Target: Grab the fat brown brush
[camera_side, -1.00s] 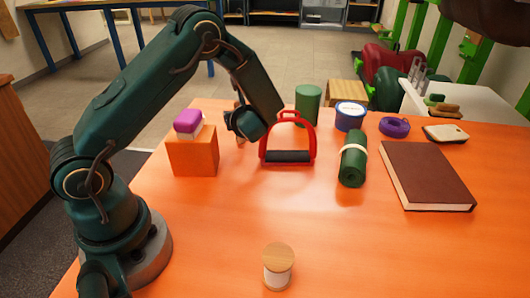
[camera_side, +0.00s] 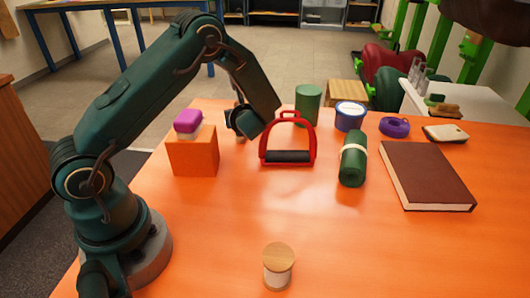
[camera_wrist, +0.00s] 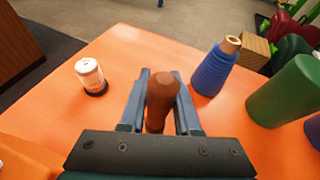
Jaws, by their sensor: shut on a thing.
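The fat brown brush (camera_wrist: 161,98) shows in the wrist view as a thick, rounded brown handle between the two fingers. My gripper (camera_wrist: 160,100) is shut on it, with a grey-blue finger on each side. The handle's rounded end points up toward the camera, and its lower part is hidden behind the gripper body. In the side view my gripper is at the far part of the orange table, left of the red stirrup (camera_side: 288,157). There the wrist hides nearly all of the brush.
In the wrist view a blue cone (camera_wrist: 214,70) stands close right of my gripper, with a green cylinder (camera_wrist: 288,94) beyond. A white canister (camera_wrist: 91,75) stands left. In the side view an orange block (camera_side: 193,155) carries a purple-topped thing. The front table is mostly clear around a wooden-topped spool (camera_side: 278,265).

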